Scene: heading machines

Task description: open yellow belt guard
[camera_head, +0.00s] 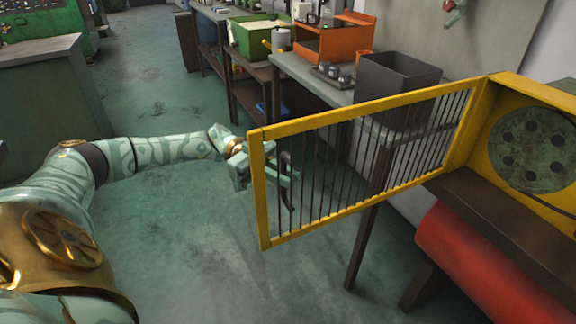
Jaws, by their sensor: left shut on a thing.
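The yellow belt guard (360,108) is a barred, framed door. It stands swung out to the left from the yellow housing (486,118) at the right, with the round pulley (533,149) bare behind the opening. My left gripper (284,176) is at the guard's free left end, partly hidden behind the frame and bars. It is shut on the guard's dark handle (287,185). My right gripper is not in view.
A workbench (300,72) with an orange machine (332,40) and a dark open bin (398,76) stands behind the guard. A red cylinder (480,262) lies below the housing. The green floor (200,240) at left is clear.

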